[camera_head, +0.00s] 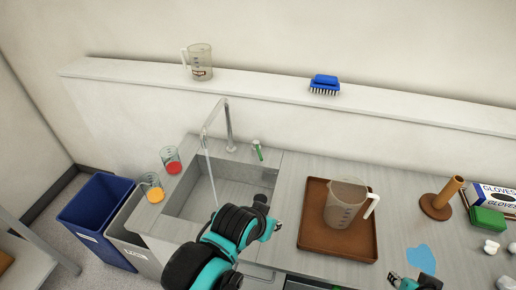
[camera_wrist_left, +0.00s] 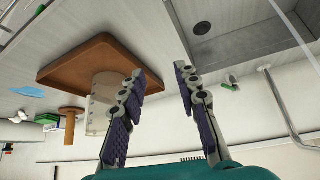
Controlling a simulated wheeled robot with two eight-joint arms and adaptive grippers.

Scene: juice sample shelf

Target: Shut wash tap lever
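The wash tap (camera_head: 228,128) stands behind the sink (camera_head: 181,203); a thin stream of water falls from its spout into the basin. Its small green-handled lever (camera_head: 257,150) is to the right of the tap and leans a little. The lever also shows in the left wrist view (camera_wrist_left: 230,83), beyond and right of my fingers. My left gripper (camera_head: 270,212) is over the sink's right front edge, apart from the lever. In the left wrist view the left gripper (camera_wrist_left: 163,72) is open and empty. My right gripper (camera_head: 414,284) is partly visible at the bottom edge; its opening is unclear.
A brown tray (camera_head: 312,232) with a clear pitcher (camera_head: 343,203) stands right of the sink. Two beakers, red (camera_head: 172,161) and orange (camera_head: 153,188), stand to its left. A shelf (camera_head: 265,93) runs behind, holding a jug (camera_head: 199,62) and blue brush (camera_head: 325,84).

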